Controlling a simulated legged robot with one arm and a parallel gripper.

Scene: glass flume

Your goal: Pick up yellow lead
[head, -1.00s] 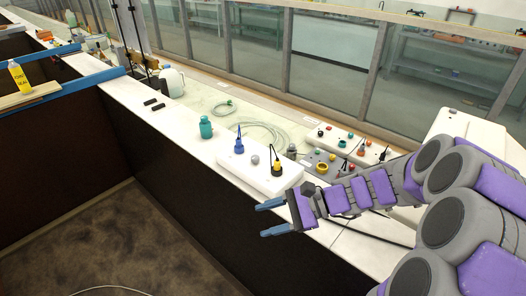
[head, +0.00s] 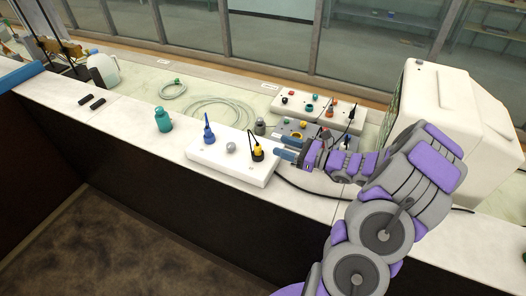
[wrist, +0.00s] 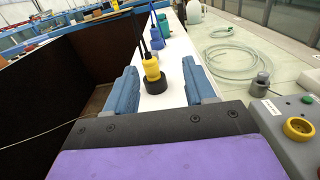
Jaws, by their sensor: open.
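The yellow lead (head: 257,151) stands upright on the white block (head: 207,155), a yellow plug with a dark base and a thin black cable rising from its top. In the wrist view the yellow lead (wrist: 151,70) appears ahead, between the two blue fingers in the picture. My gripper (head: 285,148) is open and empty, just right of the lead in the head view. Its blue fingers (wrist: 160,91) are spread apart in the wrist view. I cannot tell how far the fingertips are from the lead.
A blue lead (head: 209,135) and a grey knob (head: 231,147) share the block. A teal bottle (head: 163,120) stands left of it. Grey control boxes (head: 300,130) and a large white box (head: 445,110) are on the right. A coiled hose (head: 222,113) lies behind.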

